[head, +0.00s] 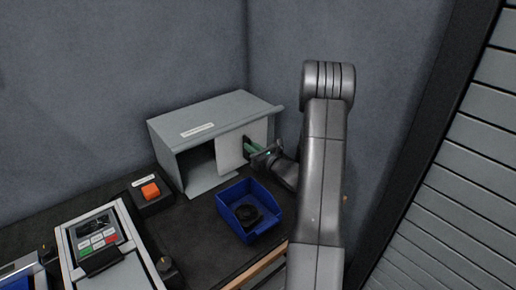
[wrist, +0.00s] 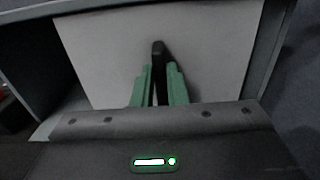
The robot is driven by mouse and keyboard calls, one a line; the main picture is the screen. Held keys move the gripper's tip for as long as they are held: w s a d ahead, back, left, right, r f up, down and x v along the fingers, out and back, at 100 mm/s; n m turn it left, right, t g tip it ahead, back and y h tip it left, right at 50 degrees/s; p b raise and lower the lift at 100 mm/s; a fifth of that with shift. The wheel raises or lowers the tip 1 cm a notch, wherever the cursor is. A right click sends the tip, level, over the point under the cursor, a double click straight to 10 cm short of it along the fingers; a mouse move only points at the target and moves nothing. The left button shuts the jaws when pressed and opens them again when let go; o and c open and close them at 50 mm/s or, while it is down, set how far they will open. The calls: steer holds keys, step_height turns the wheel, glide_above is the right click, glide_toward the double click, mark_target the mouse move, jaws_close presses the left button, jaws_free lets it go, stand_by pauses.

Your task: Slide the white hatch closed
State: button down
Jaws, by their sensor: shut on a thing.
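The white hatch (head: 231,152) is a flat panel on the front of a grey cabinet (head: 222,115). It covers the right part of the opening, and the left part stands open and dark. In the wrist view the hatch (wrist: 100,55) fills most of the picture, with the dark gap at its left. My gripper (head: 251,148) reaches in from the right. In the wrist view its green fingers (wrist: 158,88) are shut on the dark upright handle (wrist: 158,58) of the hatch. The handle's lower part is hidden between the fingers.
A blue bin (head: 232,215) with a dark coiled thing inside stands in front of the cabinet. An orange button (head: 150,191) on a black box is at the left. A keypad device (head: 96,236) lies at the lower left. Walls close off the back.

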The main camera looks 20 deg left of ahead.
steer(key=shift+s+a, duration=0.45)
steer(key=shift+s, duration=0.35)
steer(key=c, duration=1.4)
jaws_free()
steer(key=shift+c, duration=0.2)
steer(key=b+v, duration=0.2)
steer(key=v, duration=1.2)
steer(key=shift+b, duration=0.4)
steer(key=shift+w, duration=0.15)
